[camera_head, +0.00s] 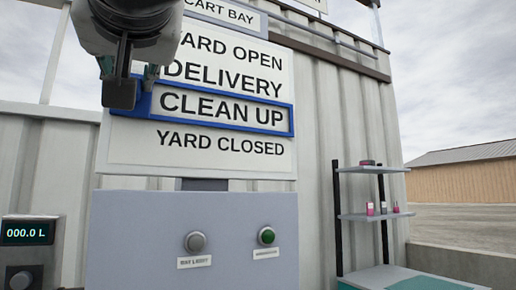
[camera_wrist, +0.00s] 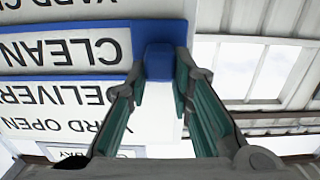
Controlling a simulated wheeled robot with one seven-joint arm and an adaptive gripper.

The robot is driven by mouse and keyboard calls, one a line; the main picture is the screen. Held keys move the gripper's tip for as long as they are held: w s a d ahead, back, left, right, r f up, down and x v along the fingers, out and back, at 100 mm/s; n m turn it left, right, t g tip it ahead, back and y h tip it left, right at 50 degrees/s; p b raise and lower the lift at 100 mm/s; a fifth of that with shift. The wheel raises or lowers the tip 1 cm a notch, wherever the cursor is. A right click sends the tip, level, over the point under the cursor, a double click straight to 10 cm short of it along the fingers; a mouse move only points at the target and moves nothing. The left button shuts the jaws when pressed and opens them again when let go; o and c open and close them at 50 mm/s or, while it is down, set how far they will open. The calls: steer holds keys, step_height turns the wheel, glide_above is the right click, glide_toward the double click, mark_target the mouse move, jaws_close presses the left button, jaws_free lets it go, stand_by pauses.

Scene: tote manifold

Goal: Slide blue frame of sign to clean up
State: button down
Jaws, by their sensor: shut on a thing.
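The white sign (camera_head: 125,160) lists YARD OPEN, DELIVERY, CLEAN UP and YARD CLOSED. The blue frame (camera_head: 291,121) surrounds the CLEAN UP line in the head view. In the wrist view the sign is upside down, and the blue frame (camera_wrist: 110,30) borders the word CLEAN. My gripper (camera_head: 135,90) is at the frame's left end in the head view. In the wrist view my gripper (camera_wrist: 160,70) has its green-lined fingers on both sides of a blue block at the frame's end, shut on it. My arm hides part of the sign's upper left.
Below the sign is a grey panel (camera_head: 140,235) with a grey knob (camera_head: 196,242) and a green button (camera_head: 267,236). A meter reading 000.0 L (camera_head: 28,234) stands at lower left. A shelf (camera_head: 375,216) with small items is at right.

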steer(key=c, duration=1.4)
jaws_free()
steer(key=v, duration=1.2)
steer(key=shift+w+d+f, duration=0.1)
